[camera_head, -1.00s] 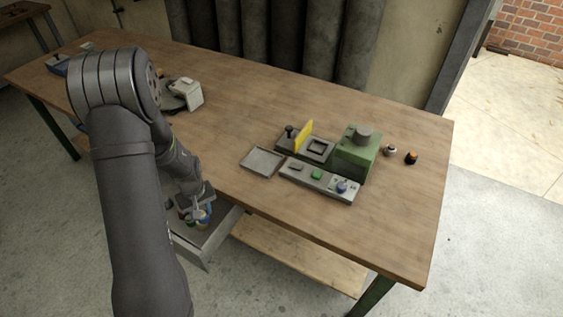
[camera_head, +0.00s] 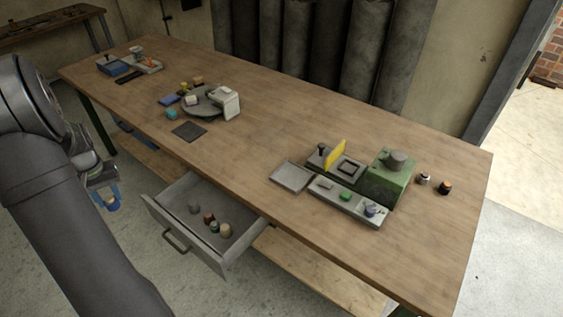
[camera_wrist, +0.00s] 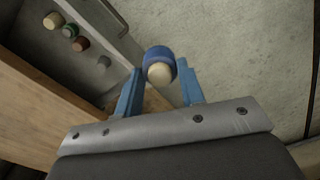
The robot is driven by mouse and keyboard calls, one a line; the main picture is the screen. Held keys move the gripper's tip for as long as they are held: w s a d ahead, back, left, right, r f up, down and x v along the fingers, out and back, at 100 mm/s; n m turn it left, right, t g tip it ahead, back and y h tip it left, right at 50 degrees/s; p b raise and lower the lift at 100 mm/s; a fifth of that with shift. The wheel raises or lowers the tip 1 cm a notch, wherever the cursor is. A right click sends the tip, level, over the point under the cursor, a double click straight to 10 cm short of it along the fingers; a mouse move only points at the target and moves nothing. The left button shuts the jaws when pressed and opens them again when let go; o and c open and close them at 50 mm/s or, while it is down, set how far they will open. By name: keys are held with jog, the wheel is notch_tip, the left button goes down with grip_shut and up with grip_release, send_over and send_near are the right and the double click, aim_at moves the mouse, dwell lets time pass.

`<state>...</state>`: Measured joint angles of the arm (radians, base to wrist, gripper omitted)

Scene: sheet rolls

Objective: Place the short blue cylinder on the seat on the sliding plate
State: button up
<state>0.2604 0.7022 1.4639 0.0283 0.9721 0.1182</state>
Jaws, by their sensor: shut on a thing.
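My gripper (camera_wrist: 160,85) is shut on a short blue cylinder (camera_wrist: 153,54) with a pale, rounded end facing the wrist camera. In the head view the blue cylinder (camera_head: 112,203) hangs under my gripper (camera_head: 106,192), left of the open drawer and clear of the table. The sliding plate is probably the grey plate with a square seat (camera_head: 349,167), beside an upright yellow plate (camera_head: 336,154) and a small dark knob. The seat looks empty. It stands left of the green machine block (camera_head: 388,180).
The open drawer (camera_head: 181,239) holds several small cylinders. In front of the green block lie a control strip (camera_head: 330,196) with a green button and an empty grey tray (camera_head: 291,176). A turntable (camera_head: 202,104) stands farther left. The middle of the table is clear.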

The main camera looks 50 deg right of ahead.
notch_tip(320, 180, up, 3)
jog(key=w+a, duration=0.2)
jog(key=w, duration=0.1)
jog(key=w+d+r+m, duration=0.1)
jog(key=d+r+m, duration=0.25)
jog(key=d, duration=0.75)
jog(key=s+d+f+m, duration=0.1)
jog(key=s+d+m, duration=0.3)
jog(key=d, duration=1)
jog(key=s+d+f+m, duration=0.1)
jog(key=s+d+m, duration=0.2)
jog(key=s+d, duration=0.8)
jog(key=s+d+m, duration=0.2)
jog(key=s+d, duration=0.6)
jog(key=d, duration=0.3)
jog(key=s+d+m, duration=0.3)
jog(key=s+d, duration=0.5)
jog(key=d, duration=0.3)
jog(key=s+d+f+m, duration=0.15)
jog(key=s+d, duration=0.25)
jog(key=s, duration=0.5)
jog(key=s+d+f+m, duration=0.1)
jog(key=s+d+m, duration=0.15)
jog(key=s, duration=0.65)
jog(key=shift+n, duration=0.35)
jog(key=f, duration=0.4)
jog(key=shift+s+d+f, duration=0.2)
jog(key=shift+d+f, duration=0.1)
jog(key=shift+d, duration=0.05)
jog(key=shift+f, duration=2.5)
